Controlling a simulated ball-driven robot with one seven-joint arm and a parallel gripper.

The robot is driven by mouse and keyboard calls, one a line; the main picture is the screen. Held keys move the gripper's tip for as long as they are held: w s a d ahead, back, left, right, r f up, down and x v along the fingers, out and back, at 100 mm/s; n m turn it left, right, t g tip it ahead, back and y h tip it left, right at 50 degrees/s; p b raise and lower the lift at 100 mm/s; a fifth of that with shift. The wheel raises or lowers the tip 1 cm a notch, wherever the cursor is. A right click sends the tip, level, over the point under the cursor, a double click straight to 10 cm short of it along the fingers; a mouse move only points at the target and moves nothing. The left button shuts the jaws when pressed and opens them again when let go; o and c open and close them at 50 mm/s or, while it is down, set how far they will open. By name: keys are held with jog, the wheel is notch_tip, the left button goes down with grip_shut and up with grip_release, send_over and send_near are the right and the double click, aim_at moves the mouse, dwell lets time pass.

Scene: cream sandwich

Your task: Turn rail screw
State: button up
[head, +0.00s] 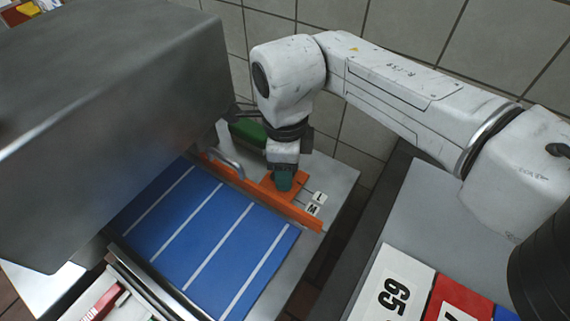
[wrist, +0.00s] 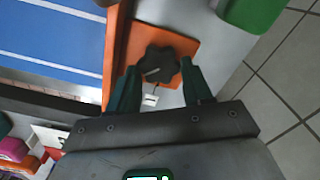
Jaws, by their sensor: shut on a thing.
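The rail screw is a black lobed knob (wrist: 158,64) on an orange plate (wrist: 183,45) in the wrist view. The plate joins the long orange rail (head: 301,213) beside the blue belt. My gripper (wrist: 160,66) points down at the knob, its two teal fingers on either side of it, shut on it. In the head view my gripper (head: 284,180) hides the knob. Small white tags marked "I" (head: 319,197) and "M" or "W" (head: 313,210) lie next to the rail.
A blue belt (head: 195,225) with white stripes lies left of the rail. A large metal hood (head: 110,110) overhangs it. A green block (head: 246,130) sits behind my gripper. A metal handle (head: 228,164) stands close by. A tiled wall rises behind.

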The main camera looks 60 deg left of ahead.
jog(key=shift+r, duration=0.1)
jog(key=o, duration=1)
jog(key=shift+o, duration=0.2)
notch_tip(320, 180, up, 11)
jog(key=shift+f, duration=0.2)
dwell(0.3)
